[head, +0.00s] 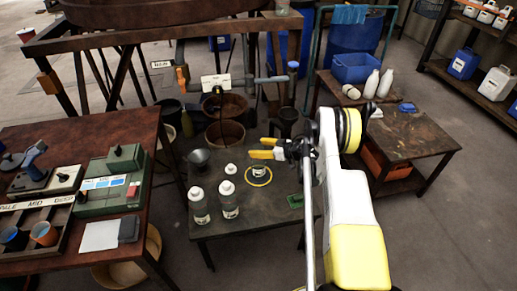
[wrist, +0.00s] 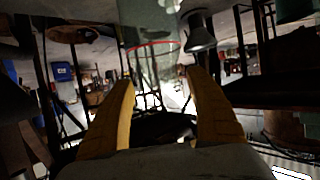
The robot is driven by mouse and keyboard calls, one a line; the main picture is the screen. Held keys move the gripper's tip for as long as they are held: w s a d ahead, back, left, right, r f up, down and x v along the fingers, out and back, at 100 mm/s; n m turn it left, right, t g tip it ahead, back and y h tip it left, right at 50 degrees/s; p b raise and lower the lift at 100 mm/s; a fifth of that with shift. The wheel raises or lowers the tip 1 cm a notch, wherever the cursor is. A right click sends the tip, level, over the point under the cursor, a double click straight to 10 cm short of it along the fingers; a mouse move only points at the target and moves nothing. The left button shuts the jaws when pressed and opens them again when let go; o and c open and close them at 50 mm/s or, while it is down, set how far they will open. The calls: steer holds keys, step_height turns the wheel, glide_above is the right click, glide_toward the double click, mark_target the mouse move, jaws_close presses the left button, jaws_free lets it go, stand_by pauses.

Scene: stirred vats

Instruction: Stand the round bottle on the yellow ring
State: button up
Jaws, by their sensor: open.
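A yellow ring (head: 249,184) lies on the dark low table. A small bottle with a pale label (head: 259,173) shows within the ring's outline, upright; I cannot tell whether its base touches the table. My gripper (head: 256,148) is just above and behind it in the picture, its yellow fingers apart and pointing left. In the wrist view the fingers (wrist: 160,88) are spread, with a see-through vessel with a red line (wrist: 150,30) beyond their tips.
A metal jug (head: 198,158) stands at the low table's back left, and a green piece (head: 296,201) lies at its right edge. A brown table (head: 90,133) with a green box is at left. A right-hand table holds a blue bin (head: 356,68) and white bottles.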

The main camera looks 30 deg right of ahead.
steer(key=p+v, duration=0.5)
steer(key=v, duration=0.7)
steer(key=a+r+m+g+h, duration=0.1)
steer(key=a+r, duration=0.4)
steer(key=r, duration=0.4)
steer(key=s+a+r+m+g+h, duration=0.1)
steer(key=a+r+g, duration=0.1)
steer(key=a+r, duration=0.45)
steer(key=a+r+m+g, duration=0.1)
steer(key=a+r, duration=0.3)
steer(key=r, duration=0.6)
steer(key=s+a+r+m+g+h, duration=0.1)
steer(key=s+a+r, duration=0.3)
steer(key=s, duration=0.2)
steer(key=s+a+r+h, duration=0.1)
steer(key=s+a+r, duration=0.4)
steer(key=s, duration=0.2)
steer(key=s+a+m+h, duration=0.1)
steer(key=s+a+h, duration=0.1)
steer(key=s, duration=1.3)
steer(key=shift+a+m+h, duration=0.25)
steer(key=shift+m+h, duration=0.05)
steer(key=shift+m, duration=0.1)
